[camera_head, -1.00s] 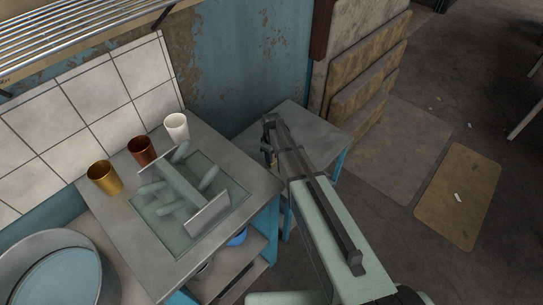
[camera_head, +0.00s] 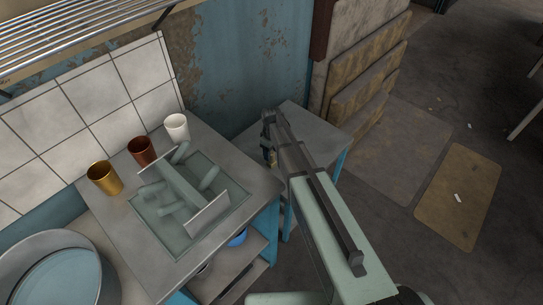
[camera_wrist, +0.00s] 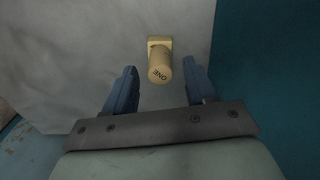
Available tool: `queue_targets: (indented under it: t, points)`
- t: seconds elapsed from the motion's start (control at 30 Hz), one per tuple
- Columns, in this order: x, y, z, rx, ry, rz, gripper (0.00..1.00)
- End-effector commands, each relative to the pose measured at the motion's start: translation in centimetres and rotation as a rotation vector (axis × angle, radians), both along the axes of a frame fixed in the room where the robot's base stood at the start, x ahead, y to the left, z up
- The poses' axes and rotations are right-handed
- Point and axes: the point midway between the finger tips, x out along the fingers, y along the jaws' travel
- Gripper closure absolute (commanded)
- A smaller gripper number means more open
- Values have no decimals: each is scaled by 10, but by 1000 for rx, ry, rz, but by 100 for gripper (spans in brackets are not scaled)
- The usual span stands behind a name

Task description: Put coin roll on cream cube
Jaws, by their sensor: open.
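The coin roll (camera_wrist: 160,69), a tan cylinder marked "ONE" on its near end, is between the fingertips of my open gripper (camera_wrist: 159,67) in the wrist view, with a gap on each side. Its far end meets the cream cube (camera_wrist: 154,41). The roll appears to stand on the cube, seen from above at a slant. In the head view my gripper (camera_head: 269,148) is over the left part of the small grey table, and the arm largely hides the roll and cube.
The small grey table (camera_head: 318,130) is otherwise bare. A blue wall (camera_head: 250,60) stands behind.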

Motion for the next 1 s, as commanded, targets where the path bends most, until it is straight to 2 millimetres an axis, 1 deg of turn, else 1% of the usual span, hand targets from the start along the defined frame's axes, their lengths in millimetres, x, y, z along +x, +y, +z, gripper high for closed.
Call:
queue_targets:
  t: [0.03,0.2,0.4,0.5,0.7,1.0]
  points:
    - [-1,0,10,0,-3,0,44]
    - [0,0,41,0,-3,0,44]
    - [0,0,68,0,-1,0,44]
    - [0,0,77,0,-1,0,44]
    - [0,0,87,0,0,0,44]
    - [0,0,87,0,0,0,44]
